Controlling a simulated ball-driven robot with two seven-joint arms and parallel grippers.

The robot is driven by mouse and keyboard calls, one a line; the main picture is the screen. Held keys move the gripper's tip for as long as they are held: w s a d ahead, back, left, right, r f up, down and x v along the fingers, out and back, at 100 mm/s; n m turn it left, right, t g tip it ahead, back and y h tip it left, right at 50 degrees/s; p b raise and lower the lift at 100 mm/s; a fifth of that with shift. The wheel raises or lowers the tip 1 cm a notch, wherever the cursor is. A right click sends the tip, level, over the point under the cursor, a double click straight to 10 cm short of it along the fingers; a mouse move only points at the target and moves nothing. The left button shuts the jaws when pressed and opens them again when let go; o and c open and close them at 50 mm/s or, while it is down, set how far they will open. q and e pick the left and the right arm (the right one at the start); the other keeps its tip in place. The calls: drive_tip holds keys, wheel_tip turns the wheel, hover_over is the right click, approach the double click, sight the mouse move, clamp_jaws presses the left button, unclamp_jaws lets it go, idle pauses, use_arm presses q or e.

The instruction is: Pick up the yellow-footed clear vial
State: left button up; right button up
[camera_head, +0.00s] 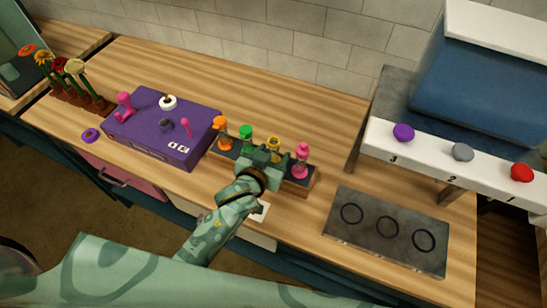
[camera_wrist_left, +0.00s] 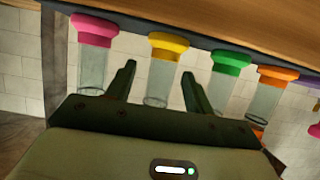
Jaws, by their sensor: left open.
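The yellow-footed clear vial (camera_head: 273,143) stands in a low rack (camera_head: 300,187), between the green vial (camera_head: 246,132) and the pink vial (camera_head: 301,160). In the left wrist view the yellow-footed vial (camera_wrist_left: 162,80) shows clear glass and a yellow foot. My left gripper (camera_head: 267,158) is open at the rack's front, and its fingers (camera_wrist_left: 159,70) point at the yellow vial, which appears between them. I cannot tell how deep the vial sits in the gap, and the gripper hides its lower part in the head view. My right gripper is out of view.
An orange vial (camera_head: 220,128) stands at the rack's left end. A purple box (camera_head: 150,140) with small items is further left, flowers (camera_head: 70,68) beyond it. A dark plate with rings (camera_head: 390,250) and a white shelf (camera_head: 430,161) with coloured knobs are at right.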

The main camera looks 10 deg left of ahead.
sight(276, 150)
use_arm(q)
drive_tip(key=x, duration=0.3)
drive_tip(key=shift+w+f, duration=0.1)
drive_tip(key=shift+f, duration=0.1)
drive_tip(key=shift+r, duration=0.1)
clamp_jaws()
